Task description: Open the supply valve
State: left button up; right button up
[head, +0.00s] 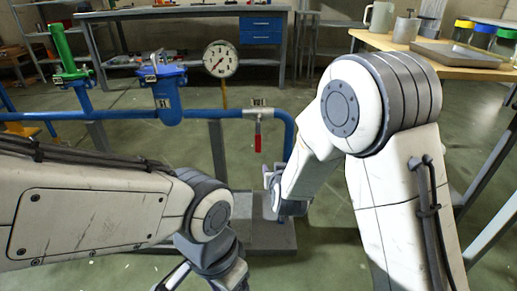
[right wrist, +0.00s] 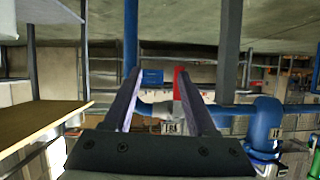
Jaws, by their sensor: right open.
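A small valve (head: 258,112) sits on the blue pipe, with its red lever handle (head: 257,136) hanging straight down. My right gripper (head: 269,180) is below and slightly right of the handle in the head view. In the right wrist view, my right gripper (right wrist: 159,72) is open, its fingers apart. The red handle (right wrist: 179,92) shows there close to the right-hand finger, partly hidden by it; I cannot tell whether they touch. My left gripper (head: 202,280) is at the bottom edge of the head view, with its fingertips cut off.
The blue pipe (head: 210,113) runs across and bends down at the right. It carries a pressure gauge (head: 221,59), a blue fitting (head: 166,94) and a green-topped fitting (head: 64,55). A wooden table (head: 440,55) with jars stands at the upper right.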

aim_at(258, 139)
jog(key=w+a+r+t+h, duration=0.1)
jog(key=w+a+r+t, duration=0.15)
jog(key=a+t, duration=0.25)
jog(key=w+b, duration=0.3)
jog(key=w, duration=0.5)
jog(key=shift+w, duration=0.35)
jog(key=shift+w+r+b, duration=0.15)
jog(key=shift+w+b, duration=0.25)
jog(key=shift+w, duration=0.15)
grip_shut()
dwell(0.5)
